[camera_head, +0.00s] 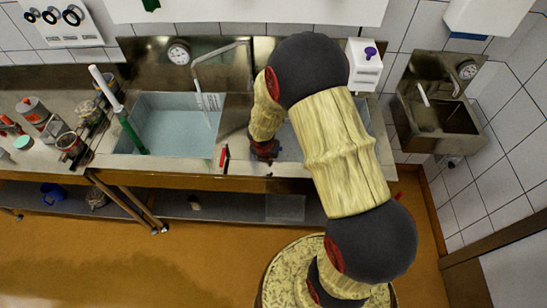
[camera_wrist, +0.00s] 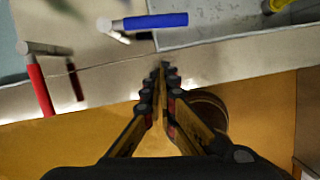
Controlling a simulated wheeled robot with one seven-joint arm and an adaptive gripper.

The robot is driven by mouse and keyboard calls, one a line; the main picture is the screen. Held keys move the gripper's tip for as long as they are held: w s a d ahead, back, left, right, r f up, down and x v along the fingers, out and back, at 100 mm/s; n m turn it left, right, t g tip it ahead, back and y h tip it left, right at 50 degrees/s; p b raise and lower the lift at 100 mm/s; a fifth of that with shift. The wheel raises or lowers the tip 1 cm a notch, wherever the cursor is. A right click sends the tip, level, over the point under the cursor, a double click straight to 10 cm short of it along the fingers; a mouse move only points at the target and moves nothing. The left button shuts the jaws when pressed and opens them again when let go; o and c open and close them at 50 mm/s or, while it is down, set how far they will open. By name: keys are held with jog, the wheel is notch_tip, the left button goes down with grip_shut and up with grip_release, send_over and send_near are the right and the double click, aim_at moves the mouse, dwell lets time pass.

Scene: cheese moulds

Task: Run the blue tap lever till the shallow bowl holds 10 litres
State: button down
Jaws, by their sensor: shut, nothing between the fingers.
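In the wrist view the blue tap lever (camera_wrist: 155,20) points right from a metal hub, above and ahead of my fingertips. A red lever (camera_wrist: 40,90) hangs down to the left; it also shows at the counter's front edge in the head view (camera_head: 223,155). My gripper (camera_wrist: 162,66) is shut and empty, its tips near the counter's front edge, apart from both levers. The left basin (camera_head: 175,130) holds pale blue water. A second basin (camera_head: 284,143) is mostly hidden behind my arm; its water level cannot be told. I cannot tell which is the shallow bowl.
A curved spout (camera_head: 220,56) hangs over the left basin. A round gauge (camera_head: 178,52) is on the wall behind. A green tube (camera_head: 131,133) leans at the basin's left side. Jars (camera_head: 70,145) crowd the left counter. A small sink (camera_head: 443,117) is at right.

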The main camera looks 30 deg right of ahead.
jog(key=p+v, duration=0.2)
jog(key=v, duration=0.7)
jog(key=shift+r, duration=0.35)
jog(key=shift+w+d, duration=0.1)
jog(key=shift+d, duration=0.05)
jog(key=c, duration=2.5)
grip_release()
dwell(1.4)
